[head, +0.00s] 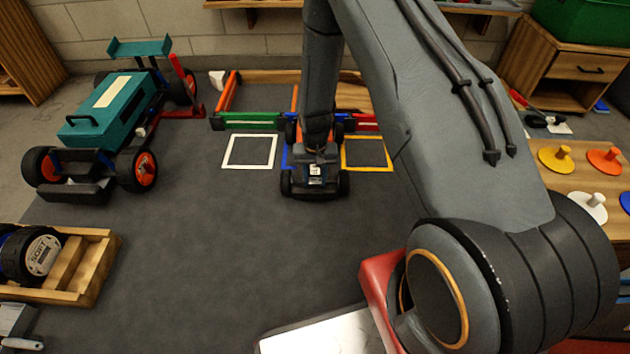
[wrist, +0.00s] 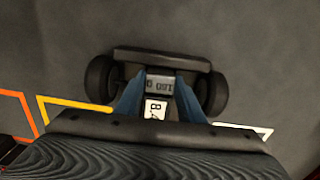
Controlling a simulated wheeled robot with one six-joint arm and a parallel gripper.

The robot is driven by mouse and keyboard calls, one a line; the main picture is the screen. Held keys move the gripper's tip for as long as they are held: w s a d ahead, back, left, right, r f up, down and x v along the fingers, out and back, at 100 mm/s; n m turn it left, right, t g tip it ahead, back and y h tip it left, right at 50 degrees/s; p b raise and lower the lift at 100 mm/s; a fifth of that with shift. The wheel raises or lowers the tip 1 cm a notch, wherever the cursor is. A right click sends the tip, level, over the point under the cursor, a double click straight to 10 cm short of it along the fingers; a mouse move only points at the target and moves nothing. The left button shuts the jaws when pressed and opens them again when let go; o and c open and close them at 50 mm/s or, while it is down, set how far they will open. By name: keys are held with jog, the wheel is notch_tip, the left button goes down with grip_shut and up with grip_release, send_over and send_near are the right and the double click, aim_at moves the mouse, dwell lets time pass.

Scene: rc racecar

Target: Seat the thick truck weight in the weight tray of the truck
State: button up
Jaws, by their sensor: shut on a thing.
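A small truck (head: 315,185) with black wheels stands on the grey mat, its front end toward me. In the wrist view its front bumper (wrist: 160,60) and two wheels show from above. A small grey block (wrist: 160,85) with a white label (wrist: 156,109) sits between two blue side pieces in the middle of it. My gripper (head: 316,146) is low over the truck, pointing down, and shut on what I take to be the thick truck weight. The fingertips, the held part and most of the weight tray are hidden, so I cannot tell whether it touches the tray.
White (head: 248,152) and yellow (head: 366,153) outlined squares flank the small truck. Low green (head: 245,121) and red barriers stand behind. A large teal truck (head: 118,105) is at the left, a wooden tray (head: 95,265) at the front left. Coloured knobbed discs (head: 556,158) lie at the right.

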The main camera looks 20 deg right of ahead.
jog(key=shift+f, duration=0.1)
jog(key=o, duration=1.1)
